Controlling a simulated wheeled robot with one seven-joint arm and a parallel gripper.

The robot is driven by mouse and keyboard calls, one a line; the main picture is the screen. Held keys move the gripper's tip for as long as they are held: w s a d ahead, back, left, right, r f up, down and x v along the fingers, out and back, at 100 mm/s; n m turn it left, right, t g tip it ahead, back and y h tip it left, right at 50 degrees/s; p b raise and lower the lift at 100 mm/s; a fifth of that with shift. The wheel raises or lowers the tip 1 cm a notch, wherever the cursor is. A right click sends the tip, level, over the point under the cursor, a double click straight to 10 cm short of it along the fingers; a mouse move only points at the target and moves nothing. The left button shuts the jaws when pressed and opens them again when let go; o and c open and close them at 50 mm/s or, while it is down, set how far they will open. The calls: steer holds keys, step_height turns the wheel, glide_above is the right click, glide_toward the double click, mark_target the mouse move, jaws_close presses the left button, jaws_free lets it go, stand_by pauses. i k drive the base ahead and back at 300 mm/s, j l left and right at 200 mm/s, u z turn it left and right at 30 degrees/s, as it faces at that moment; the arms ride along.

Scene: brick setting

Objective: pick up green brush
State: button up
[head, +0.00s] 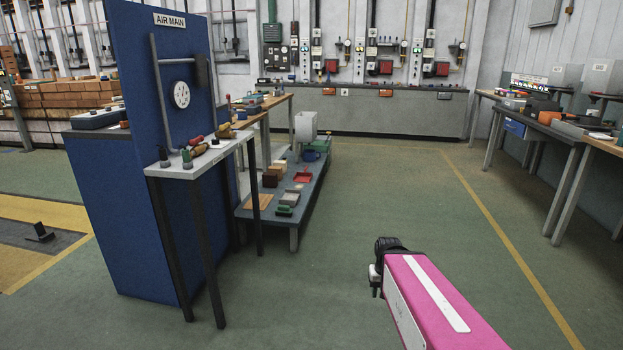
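I cannot single out the green brush with certainty. A small upright item with a green part (187,159) stands at the front of the narrow grey-topped table (168,171), beside the blue panel. A low green item (285,211) lies on the low grey bench behind that table. Both are too small to identify. My pink arm reaches in from the bottom right. My gripper (375,281) is at its dark far end, over open floor, to the right of and well apart from both tables. Its fingers are not clear, so its opening cannot be told.
The tall blue panel (135,200) marked AIR MAIN stands left of the narrow table. Red, tan and olive-handled tools share that tabletop. The low bench (254,216) holds small boxes and a red tray (302,177). Workbenches (553,134) line the right. The middle floor is clear.

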mark_target(282, 210)
steer(key=i+j+u, duration=0.15)
steer(key=i+u, duration=0.15)
steer(key=i, duration=0.4)
steer(key=i+u, duration=0.35)
steer(key=i, duration=0.35)
steer(key=i+j+z, duration=0.4)
steer(key=i, duration=0.3)
steer(key=i+j+z, duration=0.45)
steer(key=i+j, duration=0.2)
